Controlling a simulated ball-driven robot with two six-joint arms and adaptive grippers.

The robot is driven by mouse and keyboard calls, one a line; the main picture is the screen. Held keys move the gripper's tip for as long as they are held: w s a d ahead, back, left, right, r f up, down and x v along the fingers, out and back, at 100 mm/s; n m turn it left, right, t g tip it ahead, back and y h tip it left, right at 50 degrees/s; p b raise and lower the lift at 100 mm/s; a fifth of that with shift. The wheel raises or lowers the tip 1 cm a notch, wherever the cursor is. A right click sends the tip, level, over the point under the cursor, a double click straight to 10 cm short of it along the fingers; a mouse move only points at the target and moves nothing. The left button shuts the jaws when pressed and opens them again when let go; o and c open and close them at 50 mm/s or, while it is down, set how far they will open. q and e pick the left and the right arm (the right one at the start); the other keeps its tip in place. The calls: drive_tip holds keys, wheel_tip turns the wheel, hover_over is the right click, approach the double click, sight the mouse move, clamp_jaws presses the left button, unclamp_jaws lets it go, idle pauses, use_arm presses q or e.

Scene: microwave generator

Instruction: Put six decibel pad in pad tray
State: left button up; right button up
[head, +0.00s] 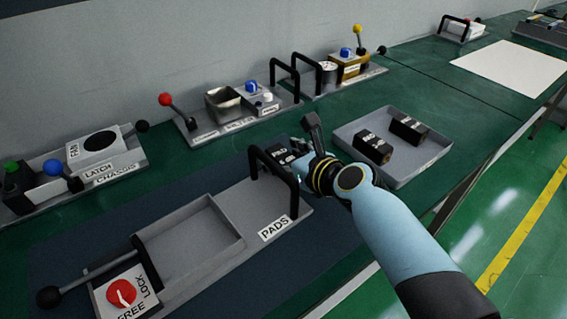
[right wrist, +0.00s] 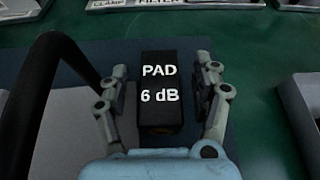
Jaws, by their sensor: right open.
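A black pad marked "PAD 6 dB" (right wrist: 160,95) lies between the two fingers of my right gripper (right wrist: 160,80) in the right wrist view. The fingers are open, with a gap on each side of the pad. In the head view this pad (head: 281,152) shows partly behind my right gripper (head: 302,150), beside a black handle. A grey fixture labelled PADS (head: 276,227) has an empty recessed compartment. A grey open tray (head: 420,162) at the right holds two black pads, one (head: 371,148) and another (head: 408,128). My left gripper is not in view.
The black arch handle (head: 262,165) of the PADS fixture rises close to my right gripper; it also shows in the right wrist view (right wrist: 35,100). A red LOCK/FREE knob (head: 121,292) is at the lower left. Fixtures with levers line the wall. Green table is clear around the tray.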

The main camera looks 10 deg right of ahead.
sight(288, 155)
drive_tip(key=c, duration=0.3)
clamp_jaws()
drive_tip(key=shift+r+p, duration=0.3)
drive_tip(key=shift+r, duration=0.25)
drive_tip(key=r, duration=0.2)
drive_tip(key=d+r+p, duration=0.1)
drive_tip(key=r, duration=0.1)
drive_tip(key=w+d+r, duration=0.1)
drive_tip(key=d+r, duration=0.5)
drive_tip(key=d, duration=0.4)
drive_tip(key=shift+w+d, duration=0.2)
drive_tip(key=shift+d, duration=0.05)
